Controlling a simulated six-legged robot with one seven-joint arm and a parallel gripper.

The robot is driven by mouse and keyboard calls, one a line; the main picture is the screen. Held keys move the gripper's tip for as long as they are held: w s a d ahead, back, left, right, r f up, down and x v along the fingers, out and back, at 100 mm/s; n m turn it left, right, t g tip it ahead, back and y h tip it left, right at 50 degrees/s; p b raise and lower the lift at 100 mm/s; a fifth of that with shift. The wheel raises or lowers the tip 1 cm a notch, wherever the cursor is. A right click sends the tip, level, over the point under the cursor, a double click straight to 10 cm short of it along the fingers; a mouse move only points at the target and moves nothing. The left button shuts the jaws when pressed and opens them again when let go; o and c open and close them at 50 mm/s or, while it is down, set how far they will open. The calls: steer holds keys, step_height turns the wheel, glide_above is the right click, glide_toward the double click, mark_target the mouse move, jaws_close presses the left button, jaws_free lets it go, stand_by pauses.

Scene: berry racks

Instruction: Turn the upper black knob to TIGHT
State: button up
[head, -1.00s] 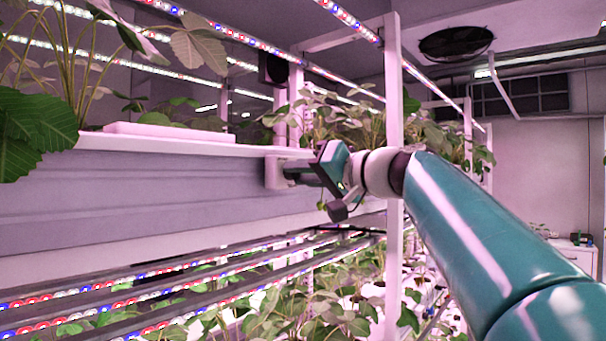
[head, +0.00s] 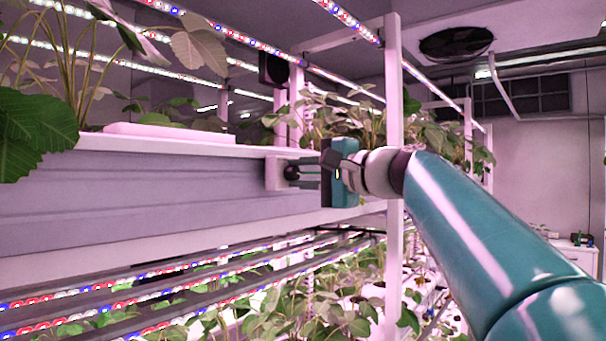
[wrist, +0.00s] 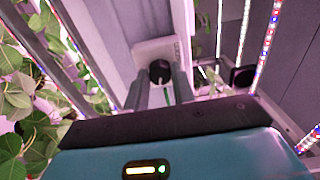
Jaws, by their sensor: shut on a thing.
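The black knob (head: 291,173) sits on a pale mounting plate (head: 273,174) at the right end of the grey rack beam, under the upper shelf. My gripper (head: 300,173) reaches it from the right, with its fingers shut on the knob. In the wrist view, the knob (wrist: 160,71) shows as a dark round shape between my two grey fingers (wrist: 161,85), in front of the pale plate (wrist: 153,48). The fingers cover the knob's sides. I cannot read any TIGHT mark or see a pointer in either view.
A white rack post (head: 394,90) stands behind my wrist. The upper shelf (head: 190,143) with strawberry plants runs above the beam. Light strips (head: 150,290) and more plants (head: 310,315) lie below. Leaves (wrist: 30,100) show left in the wrist view.

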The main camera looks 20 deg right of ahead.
steer(key=shift+m, duration=0.8)
steer(key=o, duration=1)
steer(key=shift+s, duration=0.1)
steer(key=v, duration=1.3)
steer(key=shift+s+d, duration=0.25)
steer(key=shift+f, duration=0.1)
